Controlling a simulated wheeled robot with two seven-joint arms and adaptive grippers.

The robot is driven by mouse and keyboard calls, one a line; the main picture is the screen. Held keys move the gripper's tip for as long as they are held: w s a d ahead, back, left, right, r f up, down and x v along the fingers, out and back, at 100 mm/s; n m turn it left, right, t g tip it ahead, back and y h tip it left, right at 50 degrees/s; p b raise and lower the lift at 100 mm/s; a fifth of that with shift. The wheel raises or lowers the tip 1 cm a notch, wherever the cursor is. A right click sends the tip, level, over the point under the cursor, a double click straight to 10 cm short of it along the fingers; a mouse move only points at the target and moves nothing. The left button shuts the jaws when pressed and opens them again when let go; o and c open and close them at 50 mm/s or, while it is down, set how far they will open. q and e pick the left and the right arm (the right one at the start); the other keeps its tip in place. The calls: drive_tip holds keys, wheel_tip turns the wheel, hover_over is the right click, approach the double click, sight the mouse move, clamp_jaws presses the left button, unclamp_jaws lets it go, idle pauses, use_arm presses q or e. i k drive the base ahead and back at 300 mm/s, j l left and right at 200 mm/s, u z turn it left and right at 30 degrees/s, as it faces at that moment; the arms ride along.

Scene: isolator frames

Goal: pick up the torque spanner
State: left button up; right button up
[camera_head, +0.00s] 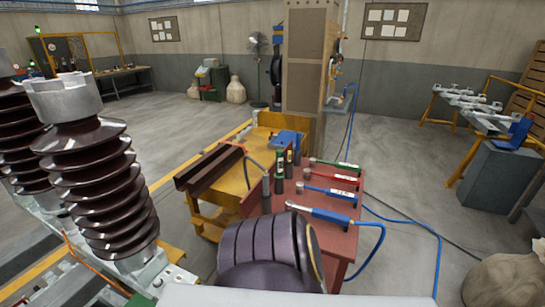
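Several long-handled tools lie side by side on a red table (328,240) right of the middle. They are a green-handled tool (336,164), a red-handled tool (334,175), a blue-handled tool (331,192) and a larger blue-and-grey tool (322,213) nearest me. All point roughly left to right. They look like spanners or wrenches, but I cannot tell which is the torque spanner. Neither of my grippers shows in the head view.
Upright dark bottle-like items (279,172) stand on the table's left side. A dark ribbed rounded thing (262,250) blocks the near edge. Blue hose (438,255) runs on the floor at right. Tall ribbed insulators (95,190) stand left. A yellow bench (238,183) adjoins behind.

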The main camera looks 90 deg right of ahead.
sight(299, 186)
drive_tip(key=z, duration=3.35)
drive_tip(key=k+l+z, duration=0.15)
drive_tip(key=l, duration=0.2)
